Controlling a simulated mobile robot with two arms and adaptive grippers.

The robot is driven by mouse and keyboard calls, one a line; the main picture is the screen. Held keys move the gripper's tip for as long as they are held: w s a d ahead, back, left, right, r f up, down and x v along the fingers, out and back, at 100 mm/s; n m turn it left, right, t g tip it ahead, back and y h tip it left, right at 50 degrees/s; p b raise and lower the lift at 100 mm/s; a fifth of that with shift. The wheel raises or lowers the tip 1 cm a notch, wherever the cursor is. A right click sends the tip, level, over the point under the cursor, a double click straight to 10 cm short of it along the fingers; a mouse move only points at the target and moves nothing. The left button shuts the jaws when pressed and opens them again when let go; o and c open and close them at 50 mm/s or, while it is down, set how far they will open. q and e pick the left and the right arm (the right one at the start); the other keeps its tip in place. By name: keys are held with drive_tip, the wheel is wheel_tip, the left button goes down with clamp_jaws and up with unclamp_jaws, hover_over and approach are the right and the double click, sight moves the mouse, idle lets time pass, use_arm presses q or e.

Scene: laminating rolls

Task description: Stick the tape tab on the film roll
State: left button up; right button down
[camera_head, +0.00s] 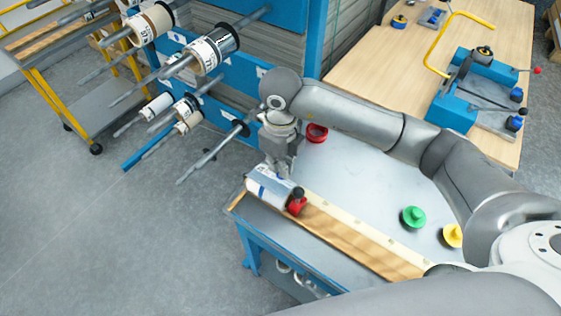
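A white film roll (263,191) with blue markings lies at the left corner of the work table. Its right end meets a red part (297,206) with a dark knob. My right gripper (284,174) points down just above the roll's upper side, close to it or touching; I cannot tell which. Its fingers are small and partly merged with the roll, so their opening is unclear. I cannot make out a tape tab; it may be hidden by the gripper. My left gripper is not in view.
The grey work table (355,185) has a wooden strip (350,237) along its front edge. A red ring (317,133), a green knob (413,216) and a yellow knob (453,235) sit on it. A rack with rolls on rods (205,56) stands behind left. A wooden bench (385,62) stands behind right.

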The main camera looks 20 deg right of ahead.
sight(281, 183)
drive_tip(key=shift+f+b, duration=0.35)
drive_tip(key=shift+f, duration=0.45)
drive_tip(key=shift+f+b, duration=0.45)
drive_tip(key=shift+f, duration=0.35)
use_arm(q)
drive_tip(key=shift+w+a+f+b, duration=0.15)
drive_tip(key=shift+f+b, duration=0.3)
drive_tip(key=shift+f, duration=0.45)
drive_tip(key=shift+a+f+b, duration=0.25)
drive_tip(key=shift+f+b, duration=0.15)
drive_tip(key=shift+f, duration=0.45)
use_arm(e)
drive_tip(key=shift+f, duration=0.9)
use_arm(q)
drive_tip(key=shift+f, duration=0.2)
use_arm(e)
drive_tip(key=shift+f, duration=0.2)
drive_tip(key=c, duration=1.6)
unclamp_jaws()
drive_tip(key=shift+o, duration=0.2)
drive_tip(key=shift+r, duration=0.15)
